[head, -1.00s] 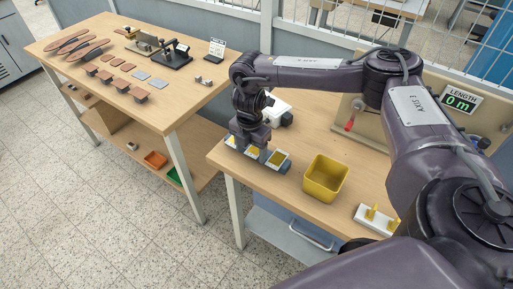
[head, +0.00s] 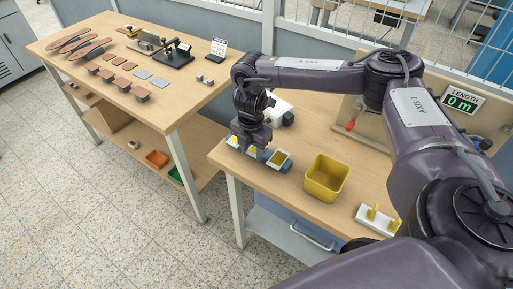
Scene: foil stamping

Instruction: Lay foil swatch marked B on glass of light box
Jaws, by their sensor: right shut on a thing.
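A grey-blue holder (head: 285,168) with a row of yellow-gold foil swatches lies near the left front edge of the right-hand table. The swatch at its right end (head: 279,157) shows clearly; the letters are too small to read. My right gripper (head: 250,148) points down at the middle of the row, shut on what seems to be a foil swatch there. Its fingers hide most of that swatch, so I cannot tell its mark. A white box-like device (head: 282,108) stands behind the gripper, partly hidden by it; I cannot tell whether it is the light box. My left gripper is out of view.
A yellow bin (head: 326,178) stands right of the holder, and a white block with yellow pegs (head: 377,219) lies farther right. The left table (head: 190,98) carries leather pieces and a black press (head: 175,54).

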